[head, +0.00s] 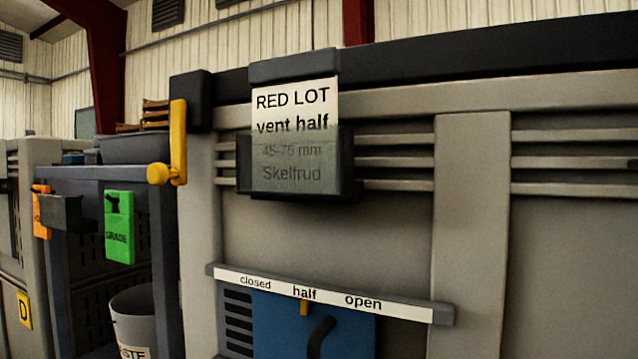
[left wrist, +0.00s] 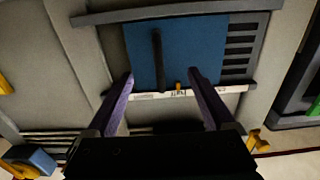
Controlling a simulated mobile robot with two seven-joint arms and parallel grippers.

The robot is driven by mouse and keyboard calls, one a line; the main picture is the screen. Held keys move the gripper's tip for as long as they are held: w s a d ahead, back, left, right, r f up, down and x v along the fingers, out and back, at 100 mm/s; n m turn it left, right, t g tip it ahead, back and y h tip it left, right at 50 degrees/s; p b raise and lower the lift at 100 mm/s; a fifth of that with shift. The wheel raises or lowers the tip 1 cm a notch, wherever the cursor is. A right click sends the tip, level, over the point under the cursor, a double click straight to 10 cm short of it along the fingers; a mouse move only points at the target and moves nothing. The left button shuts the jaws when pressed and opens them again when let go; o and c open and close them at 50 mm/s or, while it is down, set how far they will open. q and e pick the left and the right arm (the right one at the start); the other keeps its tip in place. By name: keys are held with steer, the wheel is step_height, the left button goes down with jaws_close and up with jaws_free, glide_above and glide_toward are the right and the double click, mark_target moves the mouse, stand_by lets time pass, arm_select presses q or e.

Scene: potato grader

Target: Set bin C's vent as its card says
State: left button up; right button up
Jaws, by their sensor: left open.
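A card (head: 294,110) on the grey bin (head: 470,210) reads "RED LOT, vent half, 45-75 mm, Skelfrud"; its lower part sits behind a smoky holder (head: 345,165). The bin's letter is not in view. Below, a strip (head: 400,307) reads closed, half, open. The blue vent plate (head: 275,330) has a yellow pointer (head: 304,308) under "half" and a black handle (head: 320,338); slots (head: 238,320) show beside it. In the left wrist view, my left gripper (left wrist: 160,75) is open, its purple fingers either side of the handle (left wrist: 158,60) in the picture; contact is unclear. My right gripper is not in view.
A yellow lever (head: 178,140) stands at the bin's left corner. Further left are a dark stand with a green tag (head: 119,225), a waste bucket (head: 133,310) and another bin marked D (head: 24,310). The bin front right of the vent is clear.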

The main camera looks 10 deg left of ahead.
arm_select(q)
steer(key=p+v, duration=0.5)
steer(key=v, duration=1.3)
steer(key=shift+s, duration=0.2)
